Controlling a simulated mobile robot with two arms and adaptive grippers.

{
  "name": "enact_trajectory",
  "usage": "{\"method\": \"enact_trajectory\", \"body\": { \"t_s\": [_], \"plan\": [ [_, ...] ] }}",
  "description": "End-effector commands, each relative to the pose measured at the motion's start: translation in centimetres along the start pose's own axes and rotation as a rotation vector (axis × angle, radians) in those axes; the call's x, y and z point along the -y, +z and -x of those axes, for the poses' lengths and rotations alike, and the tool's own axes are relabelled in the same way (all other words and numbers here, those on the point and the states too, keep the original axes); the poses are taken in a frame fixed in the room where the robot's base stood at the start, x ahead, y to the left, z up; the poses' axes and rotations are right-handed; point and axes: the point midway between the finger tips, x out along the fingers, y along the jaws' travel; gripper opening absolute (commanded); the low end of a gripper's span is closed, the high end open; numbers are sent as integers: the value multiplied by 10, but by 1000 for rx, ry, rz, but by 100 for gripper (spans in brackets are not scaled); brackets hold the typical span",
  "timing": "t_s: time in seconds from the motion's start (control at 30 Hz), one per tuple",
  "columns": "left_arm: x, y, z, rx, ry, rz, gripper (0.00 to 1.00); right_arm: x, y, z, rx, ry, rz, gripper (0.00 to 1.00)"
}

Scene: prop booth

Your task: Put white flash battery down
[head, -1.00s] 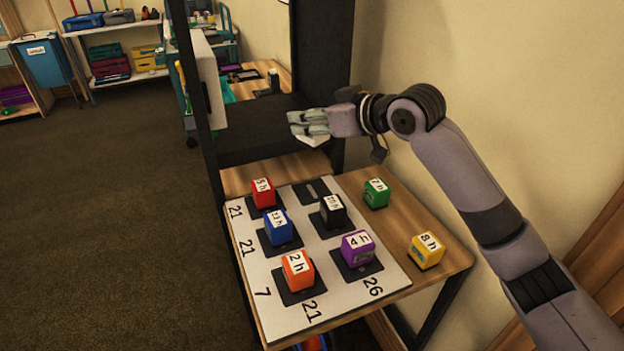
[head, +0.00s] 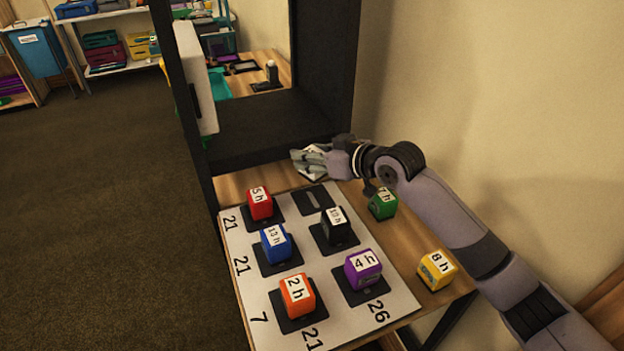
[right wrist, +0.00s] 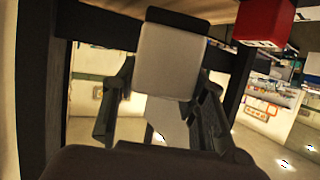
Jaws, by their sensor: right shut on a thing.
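My right gripper (head: 308,162) is shut on the white flash battery (right wrist: 168,62), above the back of the table near the dark frame. In the head view the fingers hide most of this battery. In the right wrist view it is a pale block with a dark end between the fingers. An empty black pad (head: 314,199) lies on the white board (head: 232,262), just in front of and below the gripper. I cannot tell that the battery touches anything below it. My left gripper is not in view.
The other pads hold red (head: 260,204), blue (head: 276,244), black (head: 336,226), orange (head: 297,295) and purple (head: 363,269) batteries. Green (head: 382,204) and yellow (head: 437,270) ones stand on bare wood at the right. A dark frame (head: 262,135) rises behind the table.

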Motion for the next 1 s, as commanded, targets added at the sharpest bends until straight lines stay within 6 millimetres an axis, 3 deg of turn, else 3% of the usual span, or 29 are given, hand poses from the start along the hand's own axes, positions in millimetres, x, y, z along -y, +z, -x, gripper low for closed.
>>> {"method": "enact_trajectory", "body": {
  "t_s": [0.1,0.23,0.6,0.97,1.0],
  "plan": [
    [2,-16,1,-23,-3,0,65,0,18,-8,-2,0,0,0],
    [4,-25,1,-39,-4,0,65,0,27,-12,-4,0,2,0],
    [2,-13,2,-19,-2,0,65,0,66,-28,-3,-1,-1,0],
    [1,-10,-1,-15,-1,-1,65,0,70,-30,-4,0,1,0],
    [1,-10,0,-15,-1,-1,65,0,72,-30,-2,0,1,41]
  ]
}}
